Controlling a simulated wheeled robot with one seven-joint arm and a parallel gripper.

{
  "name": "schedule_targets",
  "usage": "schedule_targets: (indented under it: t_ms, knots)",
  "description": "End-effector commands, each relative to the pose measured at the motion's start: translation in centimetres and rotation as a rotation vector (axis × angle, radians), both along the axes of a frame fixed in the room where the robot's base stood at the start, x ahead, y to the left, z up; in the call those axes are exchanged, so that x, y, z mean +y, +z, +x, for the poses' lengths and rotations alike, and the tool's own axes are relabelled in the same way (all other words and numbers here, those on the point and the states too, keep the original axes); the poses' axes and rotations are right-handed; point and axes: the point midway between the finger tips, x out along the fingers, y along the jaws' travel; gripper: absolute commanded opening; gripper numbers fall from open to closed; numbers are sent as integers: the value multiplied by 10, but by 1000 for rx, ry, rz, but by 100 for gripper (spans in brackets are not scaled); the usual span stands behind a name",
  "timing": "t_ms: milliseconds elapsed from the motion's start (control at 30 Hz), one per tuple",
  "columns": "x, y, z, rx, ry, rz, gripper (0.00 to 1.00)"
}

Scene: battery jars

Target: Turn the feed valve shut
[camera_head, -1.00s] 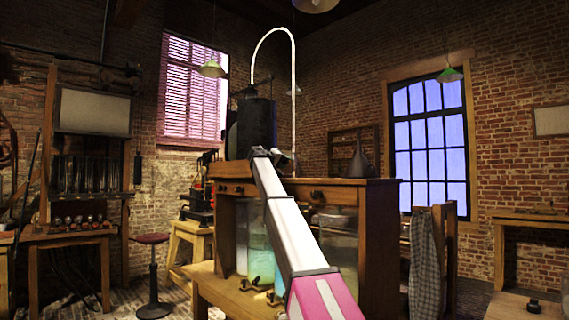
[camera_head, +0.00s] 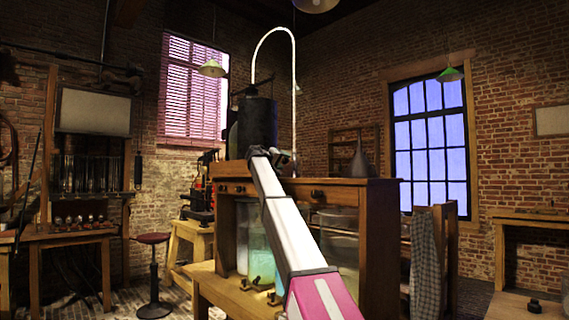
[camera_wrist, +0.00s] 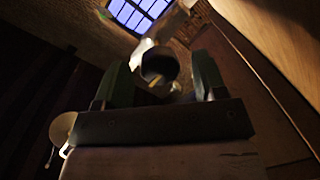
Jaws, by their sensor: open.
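My arm reaches up to the top of the wooden cabinet (camera_head: 375,205), beside a dark cylinder (camera_head: 262,122). A pale, round-mouthed fitting (camera_wrist: 157,64) with a dark inside and a small yellow part shows between the fingers. I cannot tell whether it is the feed valve or whether the fingers touch it. No valve handle is clear in the head view.
A white tube (camera_head: 293,90) arches over the cabinet top. A grey funnel (camera_head: 357,162) stands to the right on it. Glass jars (camera_head: 258,240) sit inside the cabinet. A stool (camera_head: 153,265) and a cloth (camera_head: 424,270) are at the sides.

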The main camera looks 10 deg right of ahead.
Motion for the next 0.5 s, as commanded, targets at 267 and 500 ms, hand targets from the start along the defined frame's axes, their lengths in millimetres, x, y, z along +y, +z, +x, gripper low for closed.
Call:
schedule_targets:
  t_ms: [267,500]
  knots:
    - [40,4,-29,0,3,2,64]
    - [71,7,-51,1,0,2,64]
